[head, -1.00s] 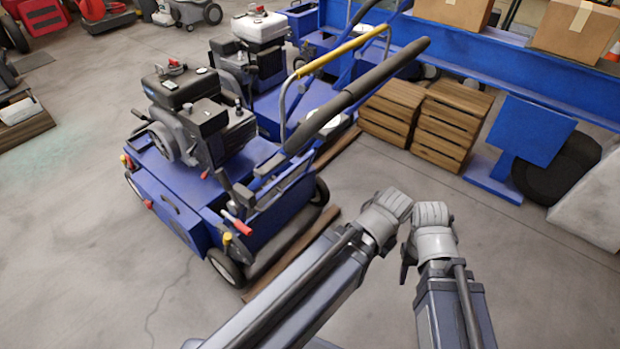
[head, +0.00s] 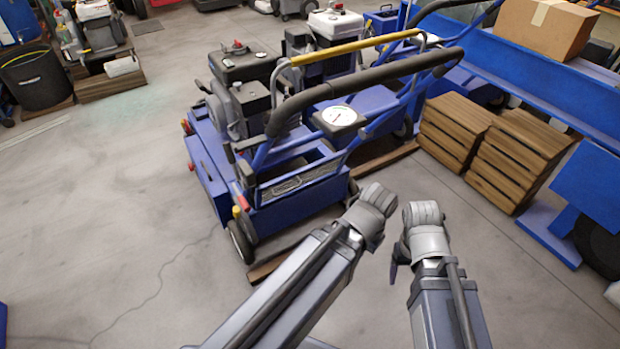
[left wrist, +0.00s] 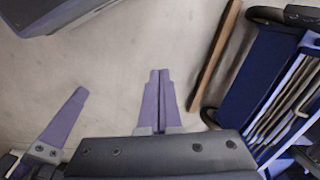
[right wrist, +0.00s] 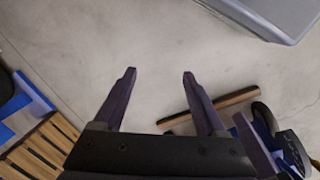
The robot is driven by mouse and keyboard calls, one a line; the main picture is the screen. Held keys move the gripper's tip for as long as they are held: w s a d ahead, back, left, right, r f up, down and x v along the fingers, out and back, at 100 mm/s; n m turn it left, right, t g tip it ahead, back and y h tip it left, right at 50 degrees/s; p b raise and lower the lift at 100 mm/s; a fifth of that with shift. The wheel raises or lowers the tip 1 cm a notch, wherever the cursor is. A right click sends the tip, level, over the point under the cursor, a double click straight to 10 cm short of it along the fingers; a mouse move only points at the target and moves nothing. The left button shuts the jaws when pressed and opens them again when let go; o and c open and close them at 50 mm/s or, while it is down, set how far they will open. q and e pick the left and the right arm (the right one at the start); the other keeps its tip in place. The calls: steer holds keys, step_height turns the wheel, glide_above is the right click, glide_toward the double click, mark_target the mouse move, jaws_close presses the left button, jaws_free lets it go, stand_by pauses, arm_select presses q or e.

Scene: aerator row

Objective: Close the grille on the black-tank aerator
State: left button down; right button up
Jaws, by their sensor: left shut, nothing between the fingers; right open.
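The black-tank aerator (head: 222,155) is the nearer blue machine in the head view, with a dark tank (head: 243,62) on its engine. Its rear faces me, with a dark opening and a grey wire-like strip (head: 300,184) low down. I cannot tell clearly how the grille stands. In the left wrist view, a blue frame with pale slats (left wrist: 285,100) shows at the right. My left gripper (left wrist: 158,75) is shut and empty, apart from the machine. My right gripper (right wrist: 160,75) is open and empty over bare floor. Both grippers' fingertips are hard to make out in the head view.
A long black handlebar (head: 365,85) and a white-faced gauge (head: 340,117) stand above the aerator's rear. A white-tank aerator (head: 335,22) is behind it. Wooden crates (head: 520,155) and a blue bench (head: 540,80) stand right.

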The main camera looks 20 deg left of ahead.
steer(key=o, duration=0.4)
step_height(320, 180, down, 10)
steer(key=b, duration=0.8)
steer(key=shift+w+r, duration=0.15)
steer(key=shift+c, duration=0.2)
arm_select(q)
steer(key=w+a+f+t+y+b, duration=0.1)
steer(key=w+a+f, duration=0.3)
steer(key=a+f, duration=0.15)
steer(key=w+a+f+t+b, duration=0.1)
steer(key=w+a+f, duration=0.2)
steer(key=a+f, duration=0.25)
steer(key=w+r+m+t+y, duration=0.5)
steer(key=w+r+m+y, duration=0.3)
steer(key=m, duration=1.3)
steer(key=w+r, duration=0.3)
steer(key=shift+w+m+t, duration=0.35)
steer(key=shift+m+t, duration=0.05)
arm_select(e)
step_height(320, 180, down, 2)
steer(key=shift+f, duration=0.2)
